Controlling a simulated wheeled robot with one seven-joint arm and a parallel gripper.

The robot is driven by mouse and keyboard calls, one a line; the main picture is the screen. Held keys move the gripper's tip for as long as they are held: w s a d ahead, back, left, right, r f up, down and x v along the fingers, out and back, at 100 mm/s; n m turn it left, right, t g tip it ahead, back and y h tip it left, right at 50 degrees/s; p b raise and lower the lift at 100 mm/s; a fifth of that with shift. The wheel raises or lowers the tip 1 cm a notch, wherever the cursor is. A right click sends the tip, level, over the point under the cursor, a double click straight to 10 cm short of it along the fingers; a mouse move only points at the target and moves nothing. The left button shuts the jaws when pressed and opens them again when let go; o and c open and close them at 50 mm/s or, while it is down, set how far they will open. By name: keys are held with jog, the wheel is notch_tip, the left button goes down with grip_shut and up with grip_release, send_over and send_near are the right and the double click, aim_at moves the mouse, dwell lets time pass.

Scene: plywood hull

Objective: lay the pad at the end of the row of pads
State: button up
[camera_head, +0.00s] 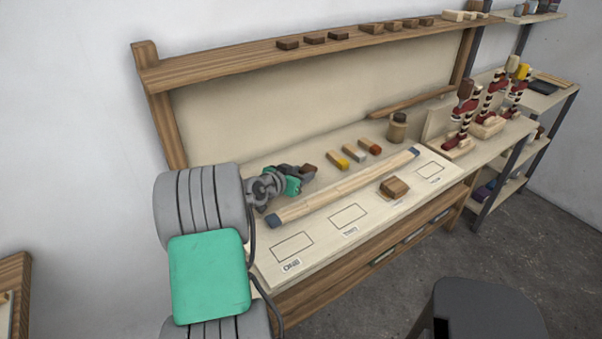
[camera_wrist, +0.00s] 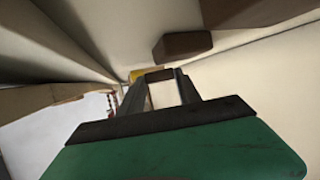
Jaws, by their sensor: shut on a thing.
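My gripper (camera_head: 304,172) is just left of the yellow pad, near the bench's back. It is shut on a small brown pad (camera_head: 309,169). In the wrist view the brown held pad (camera_wrist: 160,75) shows between the fingertips. A bit of yellow (camera_wrist: 136,75) shows beyond them, likely the yellow pad. I cannot tell whether the held pad touches the bench.
A long wooden strip (camera_head: 345,190) with blue ends lies in front of the row. Outlined boxes (camera_head: 348,214) and a wooden block (camera_head: 395,188) are nearer the front edge. A brown cup (camera_head: 397,127) stands beyond the row. A shelf (camera_head: 230,65) with dark blocks runs above.

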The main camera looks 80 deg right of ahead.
jog(key=shift+f+b, duration=0.4)
jog(key=shift+b, duration=0.2)
jog(key=shift+f, duration=0.2)
